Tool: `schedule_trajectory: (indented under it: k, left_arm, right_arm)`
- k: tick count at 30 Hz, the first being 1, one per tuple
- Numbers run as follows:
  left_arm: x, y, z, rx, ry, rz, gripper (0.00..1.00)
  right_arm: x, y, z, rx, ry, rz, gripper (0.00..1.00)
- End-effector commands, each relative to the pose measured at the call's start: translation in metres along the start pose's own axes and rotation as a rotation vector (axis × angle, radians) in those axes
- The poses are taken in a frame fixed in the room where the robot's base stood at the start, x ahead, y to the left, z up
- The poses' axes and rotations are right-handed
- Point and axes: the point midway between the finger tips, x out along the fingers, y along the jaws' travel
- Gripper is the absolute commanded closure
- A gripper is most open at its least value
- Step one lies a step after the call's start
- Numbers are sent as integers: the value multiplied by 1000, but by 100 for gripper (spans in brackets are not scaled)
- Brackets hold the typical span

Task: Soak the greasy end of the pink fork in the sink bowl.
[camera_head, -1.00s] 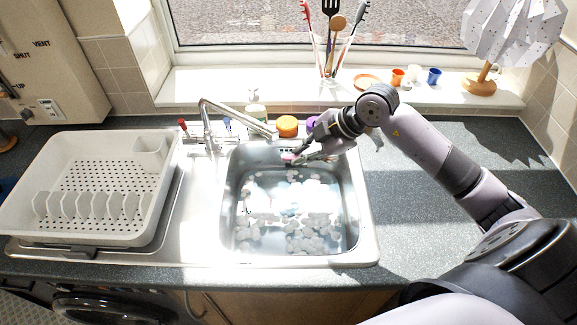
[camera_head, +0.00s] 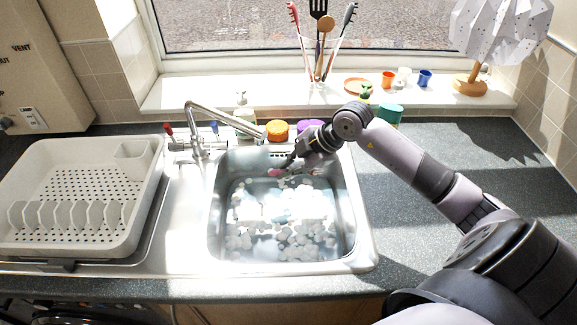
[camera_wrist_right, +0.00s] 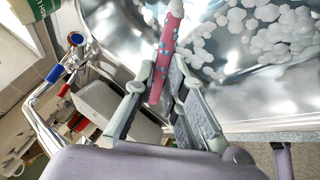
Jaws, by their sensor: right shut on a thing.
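My right gripper (camera_head: 288,160) is inside the back of the sink bowl (camera_head: 350,205), near its back wall. In the right wrist view my right gripper (camera_wrist_right: 160,78) is shut on the pink fork (camera_wrist_right: 166,50), a pink handle with blue spots. The bowl holds water with clumps of white suds. My left gripper is out of view.
The tap (camera_head: 195,130) arches over the bowl's back left. A white dish rack (camera_head: 140,225) stands left. An orange-topped jar (camera_head: 278,131), a purple-topped one (camera_head: 310,126) and a teal one (camera_head: 390,114) stand behind the sink.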

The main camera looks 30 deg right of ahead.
Motion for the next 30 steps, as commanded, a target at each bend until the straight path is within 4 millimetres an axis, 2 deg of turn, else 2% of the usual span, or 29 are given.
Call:
schedule_trajectory:
  k: [1, 30]
  left_arm:
    - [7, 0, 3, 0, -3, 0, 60]
    - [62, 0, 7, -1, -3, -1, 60]
  right_arm:
    - [7, -4, 4, 1, 0, 0, 100]
    - [85, -43, 45, 1, -1, -1, 100]
